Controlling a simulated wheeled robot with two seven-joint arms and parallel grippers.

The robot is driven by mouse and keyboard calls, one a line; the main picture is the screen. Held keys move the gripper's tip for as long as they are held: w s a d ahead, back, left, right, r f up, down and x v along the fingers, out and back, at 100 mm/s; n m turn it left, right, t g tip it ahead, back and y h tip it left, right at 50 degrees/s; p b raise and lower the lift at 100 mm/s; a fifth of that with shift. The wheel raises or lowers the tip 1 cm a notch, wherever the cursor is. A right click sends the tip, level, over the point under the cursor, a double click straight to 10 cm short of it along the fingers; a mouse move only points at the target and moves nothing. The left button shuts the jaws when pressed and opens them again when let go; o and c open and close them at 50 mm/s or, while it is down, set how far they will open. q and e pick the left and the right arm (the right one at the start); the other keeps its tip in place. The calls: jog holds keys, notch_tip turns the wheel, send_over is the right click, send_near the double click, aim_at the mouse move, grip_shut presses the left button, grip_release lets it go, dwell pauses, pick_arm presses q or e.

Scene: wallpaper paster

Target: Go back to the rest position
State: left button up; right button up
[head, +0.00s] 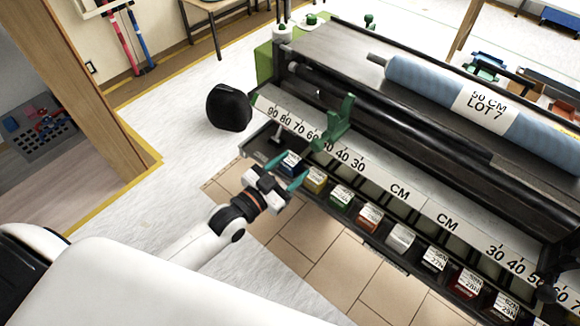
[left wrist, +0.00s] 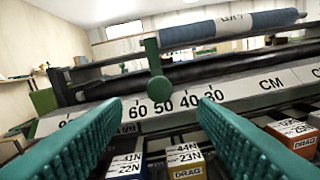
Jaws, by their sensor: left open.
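My left gripper (head: 283,178) reaches in from the left in the head view, its teal fingers at the left end of the machine's lower tray. In the left wrist view its two ribbed fingers (left wrist: 160,125) are wide apart with nothing gripped between them. I cannot tell whether a finger touches a block. A green lever (head: 338,125) stands upright on the numbered scale (head: 376,172), also seen ahead in the wrist view (left wrist: 157,70). My right gripper is not in view.
The paster machine carries a blue roll (head: 430,82) labelled 50 CM LOT 7. Several labelled blocks, including a green one (head: 341,197), line the tray. A wooden post (head: 105,95) stands left; floor between is clear.

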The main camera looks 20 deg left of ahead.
pick_arm(q)
jog(key=s+a+f+n+g+y, duration=0.15)
jog(key=s+f, duration=0.25)
jog(key=f, duration=0.6)
jog(key=s+a+f+n+g+y, duration=0.1)
jog(key=s+a+f+g+y, duration=0.15)
jog(key=f, duration=0.85)
jog(key=s+a+f+n+g+y, duration=0.1)
jog(key=s+a+f+g, duration=0.3)
jog(key=f, duration=0.6)
jog(key=s+f+g, duration=0.2)
jog(key=s+f, duration=0.3)
jog(key=s, duration=0.4)
jog(key=s+f+g+y, duration=0.1)
jog(key=s+f+g, duration=0.2)
jog(key=s, duration=0.7)
jog(key=s+d+f+g, duration=0.1)
jog(key=s+f+g, duration=0.1)
jog(key=s+f, duration=0.6)
jog(key=shift+s+n+g+y, duration=0.3)
jog(key=shift+s+n+y, duration=0.15)
jog(key=shift+s, duration=0.7)
